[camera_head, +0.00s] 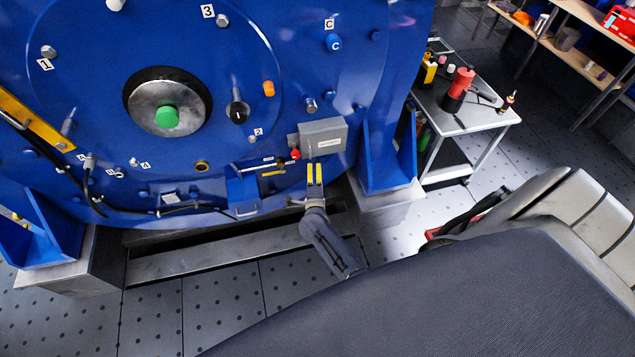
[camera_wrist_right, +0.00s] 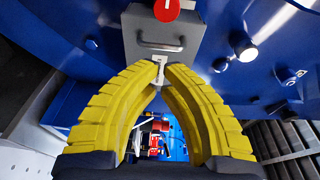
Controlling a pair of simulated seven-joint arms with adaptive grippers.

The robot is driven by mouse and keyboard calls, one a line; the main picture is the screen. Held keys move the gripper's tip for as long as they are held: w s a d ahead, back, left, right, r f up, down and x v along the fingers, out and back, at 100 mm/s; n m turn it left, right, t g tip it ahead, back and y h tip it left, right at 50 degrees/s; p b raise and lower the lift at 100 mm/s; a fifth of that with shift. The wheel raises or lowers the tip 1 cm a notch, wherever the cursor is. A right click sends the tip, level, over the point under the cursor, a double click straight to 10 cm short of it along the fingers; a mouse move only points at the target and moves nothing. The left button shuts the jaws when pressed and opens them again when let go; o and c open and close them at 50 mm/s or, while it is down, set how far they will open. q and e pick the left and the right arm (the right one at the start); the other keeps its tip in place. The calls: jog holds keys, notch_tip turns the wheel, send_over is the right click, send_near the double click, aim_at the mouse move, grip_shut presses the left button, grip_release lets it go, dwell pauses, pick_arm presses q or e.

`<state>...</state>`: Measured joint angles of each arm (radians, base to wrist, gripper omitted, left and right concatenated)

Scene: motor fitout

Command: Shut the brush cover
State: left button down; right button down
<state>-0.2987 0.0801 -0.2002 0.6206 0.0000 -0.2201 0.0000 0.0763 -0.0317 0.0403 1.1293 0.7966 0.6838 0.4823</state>
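The blue motor housing (camera_head: 225,120) fills the back of the head view. A grey box (camera_head: 322,137) with a red knob beside it is on its lower right; I take this for the brush cover, but cannot be sure. In the right wrist view, a grey box face (camera_wrist_right: 150,25) with a metal handle (camera_wrist_right: 160,47) is ahead. My right gripper (camera_head: 315,166) is just below the box in the head view. In the wrist view its yellow fingertips (camera_wrist_right: 165,67) are close together around a small pale tab. Whether they grip it is unclear. My left gripper is not in view.
A small blue box (camera_head: 242,192) sticks out lower on the housing. A blue bracket (camera_head: 388,152) stands right of the grey box. A cart (camera_head: 470,122) with tools is farther right, and a shelf (camera_head: 580,58) beyond. Perforated floor is clear at lower left.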

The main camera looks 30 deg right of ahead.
jog(key=v, duration=0.8)
jog(key=s+a+f+n+g+y, duration=0.1)
jog(key=s+a+f+n+y, duration=0.1)
jog(key=a+f+n+y, duration=0.7)
jog(key=s+a+f+n+g, duration=0.35)
jog(key=s+f+n, duration=0.55)
jog(key=f, duration=0.5)
jog(key=s+d+f+n+g, duration=0.1)
jog(key=s+f+n+g, duration=0.2)
jog(key=s+f, duration=0.45)
jog(key=s+f+n+g, duration=0.3)
jog(key=s+f, duration=0.1)
jog(key=s, duration=0.7)
jog(key=s+d+f+n+g, duration=0.1)
jog(key=s+d+f+g, duration=0.1)
jog(key=s, duration=0.8)
jog(key=s+d+f+n+g, duration=0.1)
jog(key=s+d+f+n, duration=0.1)
jog(key=s, duration=0.8)
jog(key=d+f, duration=0.1)
jog(key=d, duration=0.1)
jog(key=shift+s+d+f+n+g, duration=0.2)
jog(key=shift+s+d+n+g, duration=0.1)
jog(key=shift+s+d+g, duration=0.1)
jog(key=shift+a, duration=0.1)
